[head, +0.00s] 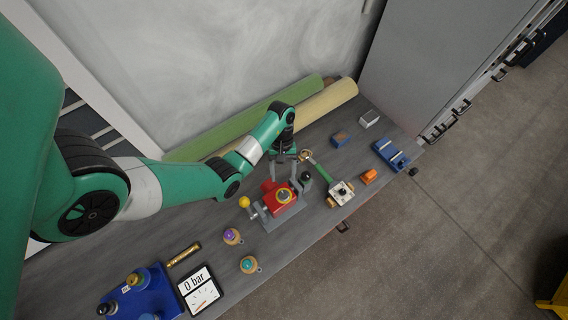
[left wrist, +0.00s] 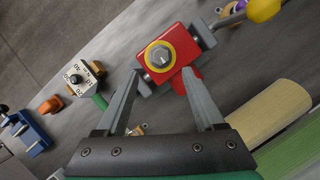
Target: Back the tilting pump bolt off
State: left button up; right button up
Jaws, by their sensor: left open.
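The pump is a red block (head: 270,187) with a yellow ring around a grey bolt head (head: 284,195), set in a grey clamp on the bench. In the left wrist view the red block (left wrist: 181,41) is tilted, and its bolt head (left wrist: 159,57) faces the camera. My left gripper (head: 284,178) is open and empty, just above and behind the red block. In the left wrist view its fingertips (left wrist: 161,73) lie apart on either side of the block's near edge; contact is unclear. My right gripper is not in view.
A green-handled tool (head: 320,172) with a white dial box (head: 340,193) lies right of the pump. A yellow ball handle (head: 244,202) sticks out left. Purple and teal knobs, a "0 bar" gauge card (head: 199,284) and a blue block stand front left. Rolls (head: 325,100) line the back.

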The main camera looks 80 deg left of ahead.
aim_at(284, 193)
pick_arm(q)
jog(key=b+x, duration=0.1)
jog(key=x, duration=0.6)
jog(key=shift+d+f+b, duration=0.1)
jog(key=shift+f+b, duration=0.2)
jog(key=shift+f, duration=0.05)
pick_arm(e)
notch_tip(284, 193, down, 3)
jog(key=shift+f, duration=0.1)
pick_arm(q)
grip_shut()
